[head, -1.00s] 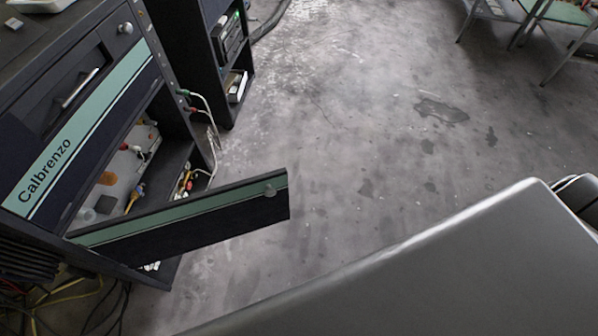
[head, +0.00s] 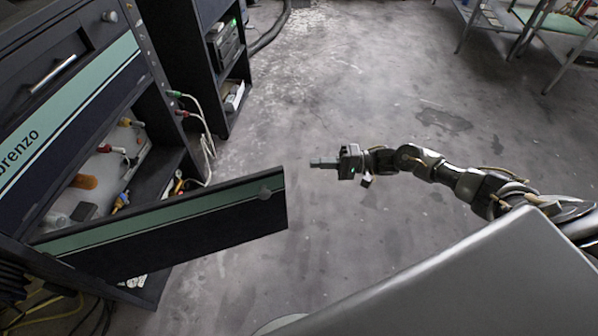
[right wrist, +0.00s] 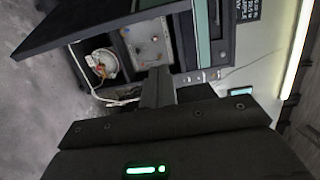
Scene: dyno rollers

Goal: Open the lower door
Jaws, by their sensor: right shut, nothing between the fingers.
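The lower door (head: 170,232) of the dark cabinet (head: 105,88) stands swung well out into the room. The door also shows at the upper left of the right wrist view (right wrist: 85,22). My right gripper (head: 314,163) is shut and empty, to the right of the door's free end and apart from it. In the right wrist view its shut fingers (right wrist: 157,82) point toward the open cabinet. My left gripper is not in view.
Inside the open compartment are a screwdriver-like orange handle (head: 84,181) and several small fittings. White cables (head: 206,140) hang at the cabinet's side. A dark shelf unit (head: 222,50) stands behind. The floor (head: 380,235) to the right is clear.

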